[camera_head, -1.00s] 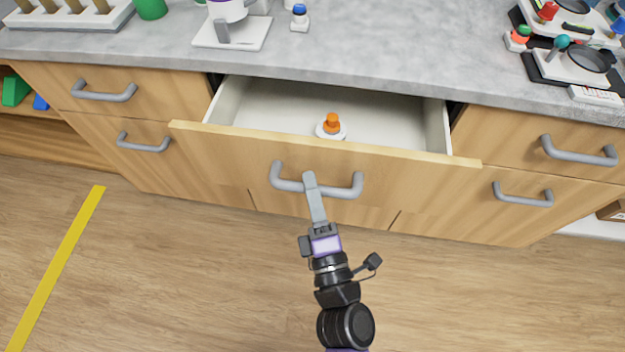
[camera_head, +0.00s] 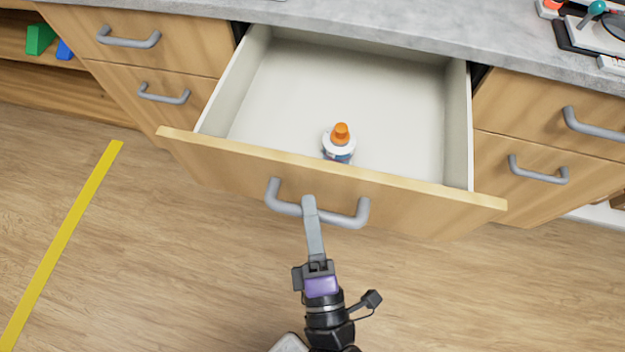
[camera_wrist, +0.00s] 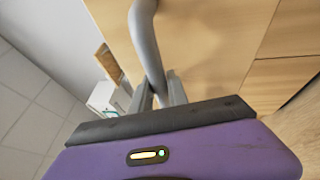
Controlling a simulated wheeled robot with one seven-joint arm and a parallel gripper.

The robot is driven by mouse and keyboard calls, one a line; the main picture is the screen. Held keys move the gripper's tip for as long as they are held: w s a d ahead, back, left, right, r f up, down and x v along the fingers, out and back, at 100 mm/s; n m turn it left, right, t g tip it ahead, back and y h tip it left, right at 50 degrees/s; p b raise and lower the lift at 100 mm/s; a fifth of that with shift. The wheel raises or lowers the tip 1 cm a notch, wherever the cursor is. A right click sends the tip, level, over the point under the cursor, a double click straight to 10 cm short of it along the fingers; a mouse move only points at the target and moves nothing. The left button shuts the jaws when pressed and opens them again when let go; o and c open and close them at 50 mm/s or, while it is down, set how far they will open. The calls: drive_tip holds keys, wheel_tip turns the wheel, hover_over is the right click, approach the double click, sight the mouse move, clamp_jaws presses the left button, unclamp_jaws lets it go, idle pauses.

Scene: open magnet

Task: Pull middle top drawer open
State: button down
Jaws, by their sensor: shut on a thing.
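The middle top drawer (camera_head: 400,196) stands well out from the counter, with its pale interior showing. Its grey bar handle (camera_head: 348,219) is on the wooden front. My gripper (camera_head: 309,204) is shut on the handle, a little left of its middle. In the wrist view the handle (camera_wrist: 146,45) runs down to the fingers (camera_wrist: 160,92) of my gripper. A white bottle with an orange cap (camera_head: 339,145) stands inside the drawer near its front.
Closed drawers with grey handles flank it at left (camera_head: 128,38) and right (camera_head: 595,125). The grey countertop (camera_head: 400,30) is above. A yellow floor stripe (camera_head: 65,240) lies at the left. The wooden floor in front is clear apart from my arm.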

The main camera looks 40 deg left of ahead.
drive_tip(key=c, duration=1.3)
unclamp_jaws()
drive_tip(key=v, duration=0.7)
drive_tip(key=shift+s+d+b, duration=0.15)
drive_tip(key=shift+d+b, duration=0.15)
drive_tip(key=shift+d, duration=0.05)
drive_tip(key=shift+f, duration=0.15)
